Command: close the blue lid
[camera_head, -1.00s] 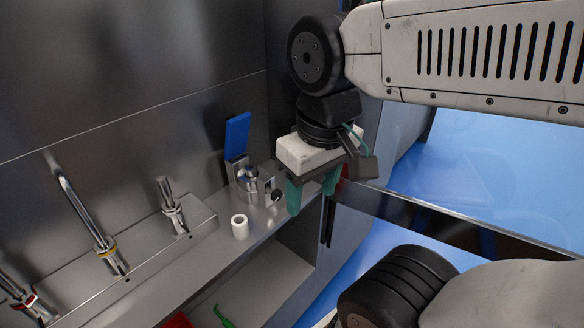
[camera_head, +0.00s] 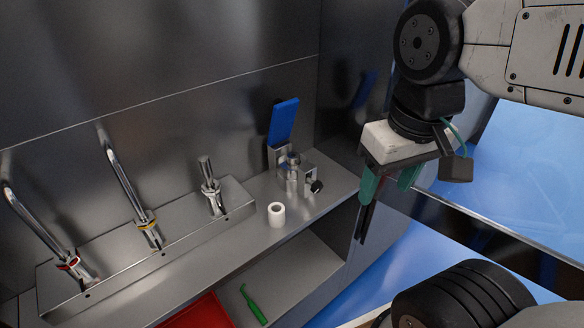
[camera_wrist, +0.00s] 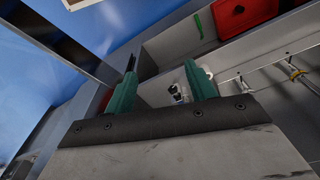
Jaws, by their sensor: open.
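The blue lid (camera_head: 284,121) stands raised, close to upright, above a small metal fixture (camera_head: 293,174) at the right end of the steel shelf, near the back wall. My gripper (camera_head: 378,202) is to the right of the fixture, pointing down, apart from the lid, with nothing between its green fingers. In the wrist view my gripper (camera_wrist: 158,88) shows its two fingers spread apart. The blue lid cannot be made out in the wrist view.
A white ring (camera_head: 276,214) sits on the shelf left of the fixture. Several metal taps stand on a raised steel block (camera_head: 110,243) further left. Below are a red bin (camera_head: 200,312) and a green tool (camera_head: 253,306). The shelf's front edge is bare.

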